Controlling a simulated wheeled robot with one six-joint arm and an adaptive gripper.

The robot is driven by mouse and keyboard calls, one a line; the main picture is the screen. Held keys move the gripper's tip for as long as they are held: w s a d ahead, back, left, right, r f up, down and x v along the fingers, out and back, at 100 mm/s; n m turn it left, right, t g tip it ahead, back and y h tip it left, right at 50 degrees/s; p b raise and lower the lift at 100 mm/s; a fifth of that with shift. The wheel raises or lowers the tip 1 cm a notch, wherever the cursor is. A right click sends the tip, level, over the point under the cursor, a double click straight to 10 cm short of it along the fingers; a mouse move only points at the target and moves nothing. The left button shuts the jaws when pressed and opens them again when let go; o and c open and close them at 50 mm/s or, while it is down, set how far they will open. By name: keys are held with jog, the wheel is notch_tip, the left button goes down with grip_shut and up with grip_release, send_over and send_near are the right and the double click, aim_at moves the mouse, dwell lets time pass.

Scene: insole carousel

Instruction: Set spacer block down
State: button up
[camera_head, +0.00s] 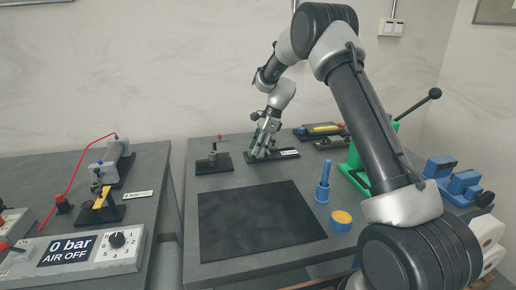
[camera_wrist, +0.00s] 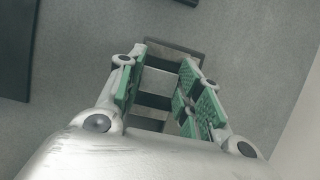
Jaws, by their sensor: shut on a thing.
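My gripper (camera_head: 262,148) is low over a dark base plate (camera_head: 288,154) with a white label at the back middle of the bench. In the wrist view its green-padded fingers (camera_wrist: 163,92) are shut on the spacer block (camera_wrist: 157,82), which shows as grey and dark bands between them. A dark-edged shape (camera_wrist: 176,48) shows just beyond the fingertips. The fingers hide most of the block in the head view. I cannot tell whether its underside touches the plate.
A small stand with a red-tipped lever (camera_head: 214,162) is left of my gripper. A black mat (camera_head: 260,220) lies in front, empty. A blue upright tool (camera_head: 323,182), a yellow-topped blue cup (camera_head: 341,219) and a green lever press (camera_head: 354,170) are to the right.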

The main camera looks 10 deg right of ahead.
jog(key=shift+f, duration=0.2)
jog(key=o, duration=1.1)
jog(key=shift+c, duration=0.2)
jog(key=shift+r, duration=0.15)
jog(key=v, duration=1.1)
jog(key=s+d+r+n+t+h, duration=0.1)
jog(key=s+d+r+n, duration=0.25)
jog(key=s+r, duration=0.55)
jog(key=s+d+r+n+t+h, duration=0.1)
jog(key=s+r+n, duration=0.2)
jog(key=s, duration=0.4)
jog(key=s+d+r+n+h, duration=0.1)
jog(key=s+d+r+n, duration=0.15)
jog(key=s, duration=0.55)
jog(key=s+d+f+n+t, duration=0.1)
jog(key=s+n, duration=0.3)
jog(key=s, duration=0.6)
jog(key=s+d+f+n+t+h, duration=0.1)
jog(key=s+n, duration=0.4)
jog(key=s, duration=0.5)
notch_tip(320, 180, down, 2)
jog(key=shift+d+f+h, duration=0.1)
jog(key=shift+d+h, duration=0.2)
jog(key=shift+d, duration=0.5)
